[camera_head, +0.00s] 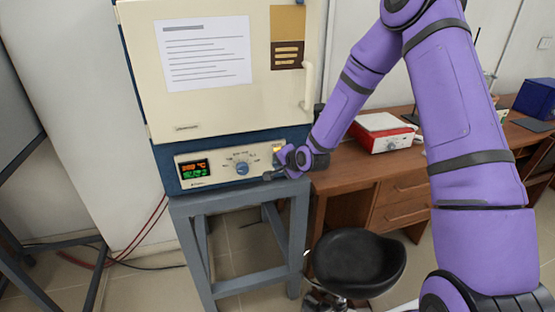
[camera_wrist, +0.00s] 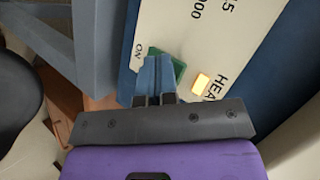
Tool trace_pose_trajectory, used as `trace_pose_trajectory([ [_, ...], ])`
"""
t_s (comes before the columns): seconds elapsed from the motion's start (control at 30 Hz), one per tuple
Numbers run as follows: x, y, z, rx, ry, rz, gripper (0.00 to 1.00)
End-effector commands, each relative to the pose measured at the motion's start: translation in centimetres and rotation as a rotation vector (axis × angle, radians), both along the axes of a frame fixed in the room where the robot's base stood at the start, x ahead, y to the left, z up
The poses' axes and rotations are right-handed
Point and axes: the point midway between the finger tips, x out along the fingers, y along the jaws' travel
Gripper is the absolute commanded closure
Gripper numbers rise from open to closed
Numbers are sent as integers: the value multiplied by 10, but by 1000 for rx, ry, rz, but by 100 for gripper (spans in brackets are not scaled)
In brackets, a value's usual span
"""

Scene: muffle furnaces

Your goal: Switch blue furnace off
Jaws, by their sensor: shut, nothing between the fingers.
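The blue furnace (camera_head: 162,160) stands on a grey stand, with a closed cream door (camera_head: 220,110). Its front panel (camera_head: 215,179) has a lit display (camera_head: 195,169) with orange and green digits and a blue round knob (camera_head: 242,168). My gripper (camera_head: 270,176) is at the right end of this panel. In the wrist view, my gripper (camera_wrist: 157,68) is shut and empty, its fingertips in front of a green switch plate (camera_wrist: 179,69) beside the printed "ON". The fingers hide most of the switch, and contact cannot be told. A yellow-orange lamp (camera_wrist: 200,83) glows beside it.
The grey stand (camera_head: 240,196) supports the furnace. A black stool (camera_head: 355,262) stands in front of a wooden desk (camera_head: 400,190). A red-and-white device (camera_head: 382,133) and a dark blue box (camera_head: 537,98) are on the desk. Cables lie on the floor at left.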

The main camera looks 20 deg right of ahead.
Motion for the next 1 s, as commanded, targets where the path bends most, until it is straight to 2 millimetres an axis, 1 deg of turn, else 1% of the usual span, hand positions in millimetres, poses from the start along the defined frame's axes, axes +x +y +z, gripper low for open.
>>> trace_pose_trajectory([
  [0.33,4,0,1,0,-1,-1,100],
  [0.63,3,0,0,0,0,0,100],
  [1.0,-10,0,-1,1,0,-1,100],
])
